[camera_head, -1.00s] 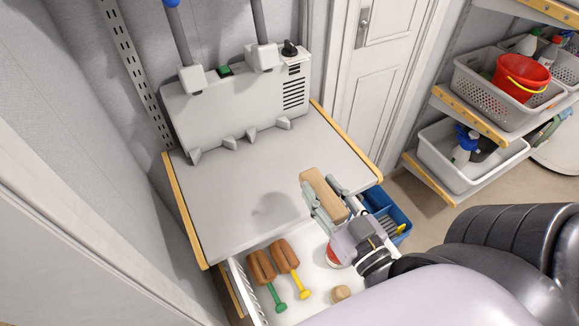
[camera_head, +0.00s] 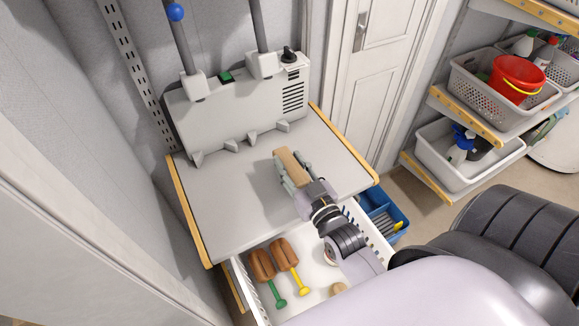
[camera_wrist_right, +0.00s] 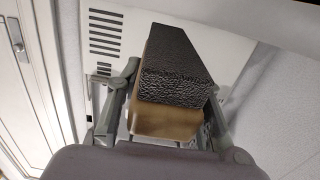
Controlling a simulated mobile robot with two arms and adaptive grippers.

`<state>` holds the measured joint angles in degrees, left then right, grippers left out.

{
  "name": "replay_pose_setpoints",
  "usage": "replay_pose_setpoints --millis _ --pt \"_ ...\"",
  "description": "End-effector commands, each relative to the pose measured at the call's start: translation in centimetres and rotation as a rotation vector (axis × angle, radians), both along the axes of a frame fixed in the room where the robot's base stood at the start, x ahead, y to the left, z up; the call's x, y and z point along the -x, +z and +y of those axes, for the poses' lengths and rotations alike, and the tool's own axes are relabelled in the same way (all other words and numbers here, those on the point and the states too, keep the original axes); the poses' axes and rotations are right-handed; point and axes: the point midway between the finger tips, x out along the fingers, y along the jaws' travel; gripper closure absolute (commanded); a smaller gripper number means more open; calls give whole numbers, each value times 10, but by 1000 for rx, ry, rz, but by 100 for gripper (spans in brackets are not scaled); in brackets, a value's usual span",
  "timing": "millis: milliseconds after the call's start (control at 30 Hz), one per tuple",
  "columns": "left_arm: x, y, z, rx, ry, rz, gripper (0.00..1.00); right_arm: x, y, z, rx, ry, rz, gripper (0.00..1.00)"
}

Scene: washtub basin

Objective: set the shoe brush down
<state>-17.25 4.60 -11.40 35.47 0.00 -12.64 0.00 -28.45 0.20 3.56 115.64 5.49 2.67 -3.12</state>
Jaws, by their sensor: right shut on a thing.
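The shoe brush (camera_head: 289,166) has a tan wooden back and, in the right wrist view, a block of dark bristles (camera_wrist_right: 179,62). My right gripper (camera_head: 293,175) is shut on the brush, with a finger along each side. It holds the brush over the grey tabletop (camera_head: 225,190), right of its middle. I cannot tell whether the brush touches the surface. My left gripper is not in view.
A pale machine (camera_head: 235,108) stands at the back of the table. An open white drawer (camera_head: 313,278) below the front edge holds brown-headed tools with green and yellow handles (camera_head: 290,262). A blue bin (camera_head: 385,215) stands right. The tabletop's left and middle are clear.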

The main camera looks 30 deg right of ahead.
Motion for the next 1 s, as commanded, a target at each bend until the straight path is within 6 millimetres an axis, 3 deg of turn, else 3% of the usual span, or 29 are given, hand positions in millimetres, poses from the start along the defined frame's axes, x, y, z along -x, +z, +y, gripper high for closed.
replay_pose_setpoints --millis 100,600,633,900,1000 --pt "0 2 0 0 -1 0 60 0 -20 0 0 0 3 100" --pt "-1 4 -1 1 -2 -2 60 -8 -28 0 0 0 -1 100" --pt "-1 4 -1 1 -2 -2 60 -8 -28 0 0 0 0 65" --pt "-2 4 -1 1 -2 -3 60 -8 -27 0 0 0 0 47" --pt "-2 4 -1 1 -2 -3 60 -8 -27 0 0 0 0 46"
